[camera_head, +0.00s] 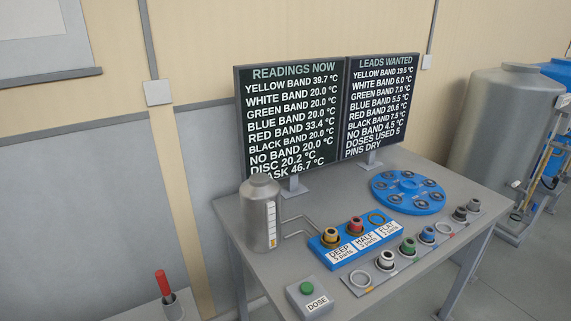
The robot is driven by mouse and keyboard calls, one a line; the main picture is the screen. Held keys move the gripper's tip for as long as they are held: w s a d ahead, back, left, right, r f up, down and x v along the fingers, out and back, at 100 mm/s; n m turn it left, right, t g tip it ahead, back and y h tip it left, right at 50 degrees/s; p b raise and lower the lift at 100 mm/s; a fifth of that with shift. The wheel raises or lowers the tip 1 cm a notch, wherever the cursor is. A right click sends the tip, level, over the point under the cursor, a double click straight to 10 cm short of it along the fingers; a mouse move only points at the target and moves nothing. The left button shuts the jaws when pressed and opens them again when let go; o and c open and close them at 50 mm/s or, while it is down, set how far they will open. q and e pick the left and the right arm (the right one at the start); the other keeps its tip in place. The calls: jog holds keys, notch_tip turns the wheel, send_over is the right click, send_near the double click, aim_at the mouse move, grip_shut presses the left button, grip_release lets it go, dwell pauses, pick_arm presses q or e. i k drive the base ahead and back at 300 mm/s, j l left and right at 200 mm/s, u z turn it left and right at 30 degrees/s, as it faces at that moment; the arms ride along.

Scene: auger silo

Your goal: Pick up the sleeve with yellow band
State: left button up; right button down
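The sleeve with yellow band (331,237) stands upright in the left seat, labelled DEEP, of a blue block (345,258) on the grey table. Its lower part is hidden in the block. A sleeve with a red band (355,226) stands in the middle seat, labelled HALF. The right seat, labelled FLAT, shows only an empty ring. Neither of my grippers is in view.
In front is a strip with white (387,260), green (408,246) and blue (427,235) banded sleeves. A metal flask (261,215) with thin pipes stands left of the block. A DOSE button box (309,299), blue disc (408,191) and two screens (293,120) surround it.

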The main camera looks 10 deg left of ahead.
aim_at(331, 234)
jog(key=u, duration=0.5)
jog(key=l+u, duration=0.25)
jog(key=u, duration=0.15)
jog(key=l+u, duration=0.9)
jog(key=u, duration=0.2)
